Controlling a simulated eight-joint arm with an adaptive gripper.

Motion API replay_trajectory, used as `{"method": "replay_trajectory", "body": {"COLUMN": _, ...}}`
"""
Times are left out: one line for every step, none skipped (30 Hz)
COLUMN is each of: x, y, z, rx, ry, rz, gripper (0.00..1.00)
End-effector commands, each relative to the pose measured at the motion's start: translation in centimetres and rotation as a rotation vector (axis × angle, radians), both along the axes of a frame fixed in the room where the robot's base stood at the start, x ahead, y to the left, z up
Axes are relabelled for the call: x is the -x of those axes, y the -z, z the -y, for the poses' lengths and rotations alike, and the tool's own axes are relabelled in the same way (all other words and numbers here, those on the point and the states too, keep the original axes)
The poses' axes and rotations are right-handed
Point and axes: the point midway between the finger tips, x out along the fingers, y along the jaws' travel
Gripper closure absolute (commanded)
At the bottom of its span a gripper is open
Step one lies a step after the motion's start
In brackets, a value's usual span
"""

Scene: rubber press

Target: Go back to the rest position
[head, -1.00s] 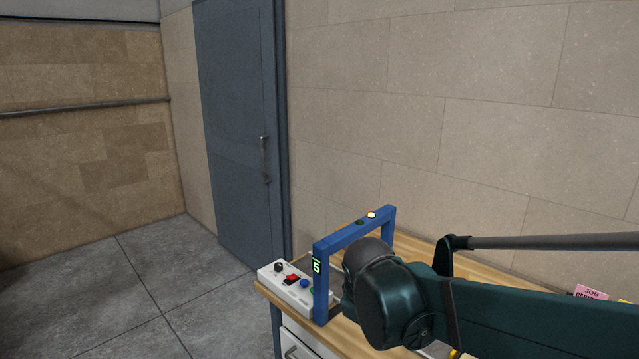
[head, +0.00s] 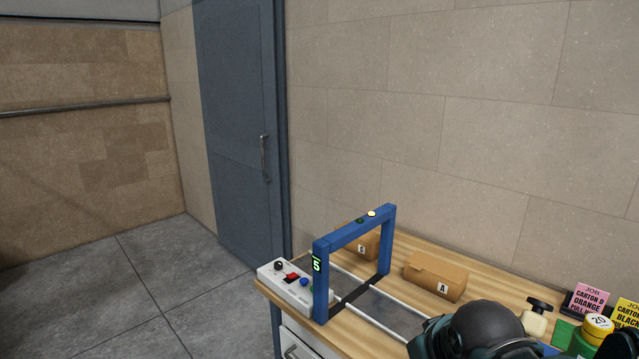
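My arm shows at the bottom right of the head view as a dark green link with a round black joint. My gripper itself is not in view. A blue press frame (head: 355,236) stands on the wooden bench (head: 500,290), with a green "5" on its left post and a lit yellow lamp on top. A white control box (head: 290,287) with a black knob and red, blue and green buttons sits at its left. Carton A (head: 436,276) lies right of the frame, and another carton (head: 366,246) shows through it.
The floor (head: 120,290) at left is clear.

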Motion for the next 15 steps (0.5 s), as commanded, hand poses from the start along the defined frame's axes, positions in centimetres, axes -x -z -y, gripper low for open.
{"method": "replay_trajectory", "body": {"x": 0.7, "y": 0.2, "z": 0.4, "rx": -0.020, "ry": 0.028, "rz": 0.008, "gripper": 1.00}}
{"method": "replay_trajectory", "body": {"x": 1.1, "y": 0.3, "z": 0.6, "rx": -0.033, "ry": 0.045, "rz": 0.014, "gripper": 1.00}}
{"method": "replay_trajectory", "body": {"x": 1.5, "y": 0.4, "z": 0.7, "rx": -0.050, "ry": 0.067, "rz": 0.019, "gripper": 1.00}}
{"method": "replay_trajectory", "body": {"x": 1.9, "y": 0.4, "z": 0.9, "rx": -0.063, "ry": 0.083, "rz": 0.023, "gripper": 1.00}}
{"method": "replay_trajectory", "body": {"x": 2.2, "y": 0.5, "z": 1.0, "rx": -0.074, "ry": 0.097, "rz": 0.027, "gripper": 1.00}}
{"method": "replay_trajectory", "body": {"x": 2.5, "y": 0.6, "z": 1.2, "rx": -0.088, "ry": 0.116, "rz": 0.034, "gripper": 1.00}}
{"method": "replay_trajectory", "body": {"x": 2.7, "y": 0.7, "z": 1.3, "rx": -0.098, "ry": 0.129, "rz": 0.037, "gripper": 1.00}}
{"method": "replay_trajectory", "body": {"x": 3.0, "y": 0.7, "z": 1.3, "rx": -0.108, "ry": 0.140, "rz": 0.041, "gripper": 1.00}}
{"method": "replay_trajectory", "body": {"x": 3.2, "y": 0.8, "z": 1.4, "rx": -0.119, "ry": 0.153, "rz": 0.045, "gripper": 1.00}}
{"method": "replay_trajectory", "body": {"x": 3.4, "y": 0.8, "z": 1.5, "rx": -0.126, "ry": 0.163, "rz": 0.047, "gripper": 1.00}}
{"method": "replay_trajectory", "body": {"x": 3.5, "y": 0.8, "z": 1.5, "rx": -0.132, "ry": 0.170, "rz": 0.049, "gripper": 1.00}}
{"method": "replay_trajectory", "body": {"x": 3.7, "y": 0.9, "z": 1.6, "rx": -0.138, "ry": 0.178, "rz": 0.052, "gripper": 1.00}}
{"method": "replay_trajectory", "body": {"x": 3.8, "y": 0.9, "z": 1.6, "rx": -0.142, "ry": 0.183, "rz": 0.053, "gripper": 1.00}}
{"method": "replay_trajectory", "body": {"x": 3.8, "y": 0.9, "z": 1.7, "rx": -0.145, "ry": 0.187, "rz": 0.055, "gripper": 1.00}}
{"method": "replay_trajectory", "body": {"x": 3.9, "y": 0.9, "z": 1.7, "rx": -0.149, "ry": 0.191, "rz": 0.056, "gripper": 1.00}}
